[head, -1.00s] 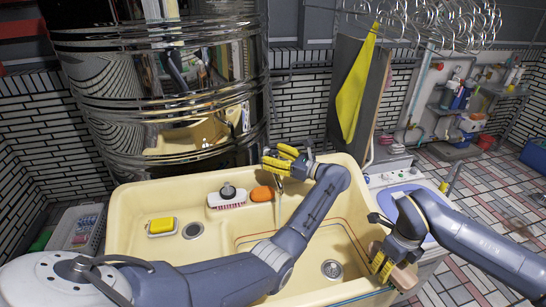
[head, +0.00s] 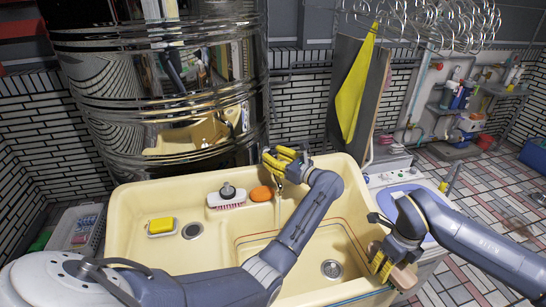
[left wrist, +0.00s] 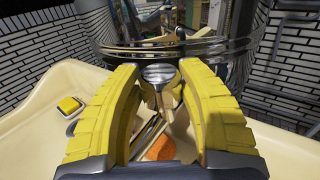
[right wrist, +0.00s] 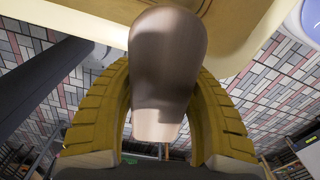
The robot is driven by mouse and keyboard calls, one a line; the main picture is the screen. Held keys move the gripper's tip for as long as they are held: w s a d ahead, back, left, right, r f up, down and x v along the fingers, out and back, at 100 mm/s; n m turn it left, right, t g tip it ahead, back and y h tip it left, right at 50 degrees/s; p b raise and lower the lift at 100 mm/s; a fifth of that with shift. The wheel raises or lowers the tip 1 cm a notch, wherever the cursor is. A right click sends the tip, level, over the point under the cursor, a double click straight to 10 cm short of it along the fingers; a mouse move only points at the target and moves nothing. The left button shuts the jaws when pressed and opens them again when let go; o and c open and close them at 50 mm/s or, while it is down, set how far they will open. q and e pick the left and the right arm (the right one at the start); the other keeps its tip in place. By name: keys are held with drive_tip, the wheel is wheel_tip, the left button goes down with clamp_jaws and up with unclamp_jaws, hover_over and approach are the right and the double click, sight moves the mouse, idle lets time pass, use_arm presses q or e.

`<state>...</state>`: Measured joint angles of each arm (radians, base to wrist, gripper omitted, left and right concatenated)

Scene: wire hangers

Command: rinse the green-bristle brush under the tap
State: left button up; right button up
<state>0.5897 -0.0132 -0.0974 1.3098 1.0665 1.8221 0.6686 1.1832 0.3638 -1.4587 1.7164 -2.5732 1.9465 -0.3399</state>
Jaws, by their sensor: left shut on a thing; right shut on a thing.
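My left gripper (head: 284,162) is at the tap at the back of the cream sink. Its yellow fingers close around a chrome tap part (left wrist: 158,73) in the left wrist view. A thin, pale vertical streak, possibly water, shows below the tap (head: 279,206). My right gripper (head: 381,262) is shut on a smooth tan brush body (head: 404,277) over the sink's front right rim. The brush body fills the middle of the right wrist view (right wrist: 167,65); I see no green bristles there. The cream sink (head: 123,215) has a drain (head: 331,269) in its right basin.
A white brush with pink bristles (head: 228,202) and an orange sponge (head: 262,193) lie on the sink's back ledge. A yellow sponge (head: 161,225) sits in a dish at left. A yellow cloth (head: 356,85) hangs behind. Wire hangers (head: 440,20) are overhead at right.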

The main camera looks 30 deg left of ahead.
sight(277, 159)
use_arm(q)
drive_tip(key=shift+m+t+h, duration=0.3)
drive_tip(key=shift+m+t, duration=0.5)
drive_tip(key=shift+t, duration=0.4)
drive_tip(key=o, duration=1.2)
drive_tip(key=shift+d, duration=0.15)
drive_tip(key=shift+v, duration=3.65)
